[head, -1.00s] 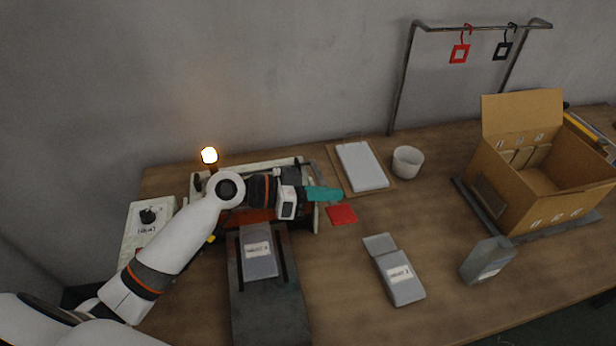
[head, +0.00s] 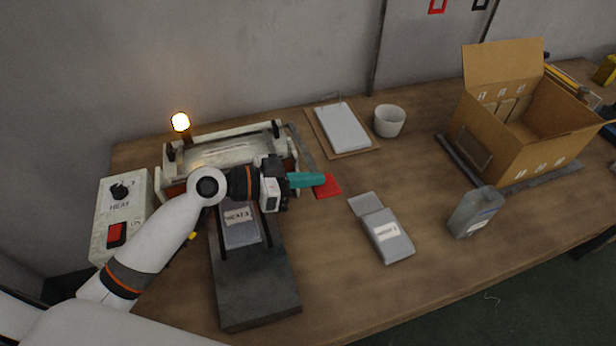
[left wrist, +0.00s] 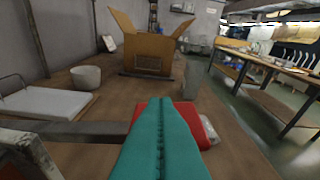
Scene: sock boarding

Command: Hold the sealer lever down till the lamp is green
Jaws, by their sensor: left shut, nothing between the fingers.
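The sealer (head: 222,152) stands at the back left of the table, with a lamp (head: 181,122) glowing amber on its left end. A grey bar (head: 300,145), which looks like its lever, runs along the right side towards a flat red pad (head: 327,187). My left gripper (head: 320,180) is shut, with teal fingers and nothing between them.
A control box (head: 120,213) with a dial and red switch stands left. A grey pouch (head: 241,228) lies on a dark stand (head: 258,290). Another pouch (head: 388,236), a grey upright packet (head: 474,212), a white cup (head: 389,121) and an open carton (head: 530,130) stand to the right.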

